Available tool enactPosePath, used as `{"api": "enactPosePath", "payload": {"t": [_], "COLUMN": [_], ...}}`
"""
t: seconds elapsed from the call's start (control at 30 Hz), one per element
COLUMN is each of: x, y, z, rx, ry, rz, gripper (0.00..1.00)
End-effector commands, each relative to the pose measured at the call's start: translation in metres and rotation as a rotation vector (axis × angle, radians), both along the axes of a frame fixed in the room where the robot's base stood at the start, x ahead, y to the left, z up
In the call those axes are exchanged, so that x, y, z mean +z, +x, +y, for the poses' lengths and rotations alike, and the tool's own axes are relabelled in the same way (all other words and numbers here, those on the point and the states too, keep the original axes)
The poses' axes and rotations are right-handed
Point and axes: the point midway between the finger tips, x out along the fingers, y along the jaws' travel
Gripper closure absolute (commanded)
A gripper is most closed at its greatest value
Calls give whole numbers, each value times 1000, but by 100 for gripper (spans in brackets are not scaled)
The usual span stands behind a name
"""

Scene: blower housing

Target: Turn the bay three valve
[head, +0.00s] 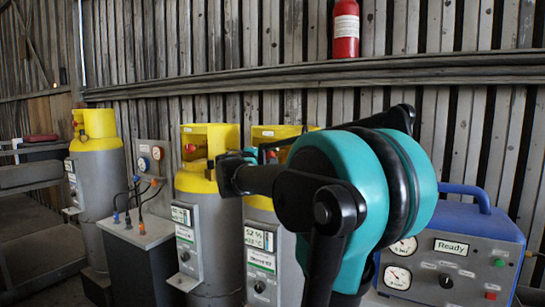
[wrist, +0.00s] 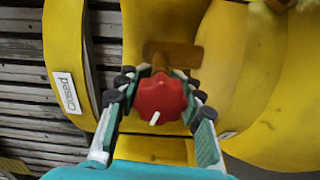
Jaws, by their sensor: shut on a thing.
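In the wrist view a red lobed valve knob (wrist: 162,98) with a white pointer mark sits in front of a brown brass-like valve body. My gripper (wrist: 160,88) has its two fingers on either side of the knob, with the dark fingertip pads against it. The pointer mark points down and slightly left. In the head view my arm covers much of the nearest yellow-topped cylinder (head: 259,206), and I cannot make out the gripper's grasp there.
Another yellow-topped cylinder (head: 193,183) stands left of it, and one more (head: 97,170) at far left. A grey box with hoses (head: 140,232) stands between them. A blue panel reading "Ready" (head: 452,262) is at right. A fire extinguisher (head: 345,28) is above a wall ledge.

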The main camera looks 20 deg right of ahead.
Motion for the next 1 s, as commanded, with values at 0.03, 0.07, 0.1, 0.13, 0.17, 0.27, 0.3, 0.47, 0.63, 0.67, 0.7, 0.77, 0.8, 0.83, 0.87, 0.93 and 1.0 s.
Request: {"api": "enactPosePath", "payload": {"t": [0.03,0.07,0.1,0.13,0.17,0.27,0.3,0.47,0.63,0.67,0.7,0.77,0.8,0.83,0.87,0.93,1.0], "x": [0,0,-1,-1,-1,-1,-1,-1,-1,-1,-1,-2,-2,-2,-2,-2,-2], "y": [0,0,0,0,0,0,0,0,0,0,0,0,0,0,0,0,0], "z": [1,1,1,1,1,0,0,0,0,0,0,0,0,0,0,0,0], "rx": [1,1,1,1,1,1,1,1,2,2,2,2,2,2,2,2,2], "ry": [-25,-42,-66,-83,-100,-156,-177,-255,-318,-327,-338,-352,-359,-364,-369,-377,-383], "rz": [33,56,86,108,130,202,228,328,409,420,434,452,462,468,474,485,492], "gripper": [95,95,95,95,95,95,95,95,95,95,95,95,95,95,95,95,95]}}
